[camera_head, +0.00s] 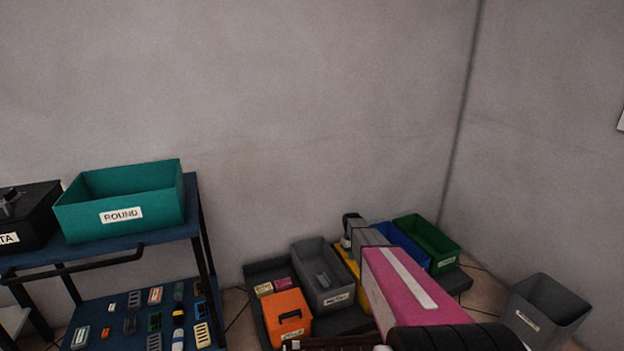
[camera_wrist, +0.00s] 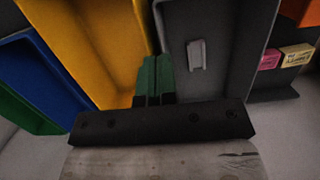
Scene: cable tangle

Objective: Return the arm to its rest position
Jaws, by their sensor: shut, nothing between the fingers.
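My gripper (camera_wrist: 153,80) shows in the wrist view with its green fingers together and nothing between them. It shows over the area between a yellow bin (camera_wrist: 85,40) and a grey bin (camera_wrist: 235,60). I cannot tell its height above them. In the head view my arm (camera_head: 410,290), with a pink link and a pale stripe, reaches out from the lower right over the bins. It hides part of the yellow bin (camera_head: 348,274). The fingers cannot be made out clearly in the head view.
The grey bin (camera_head: 322,270) holds a small grey block (camera_wrist: 197,55). An orange box (camera_head: 287,316), a blue bin (camera_head: 402,240) and a green bin (camera_head: 428,243) stand nearby. A grey waste bin (camera_head: 545,310) stands right. A cart with a teal bin (camera_head: 120,200) stands left. Walls close the back.

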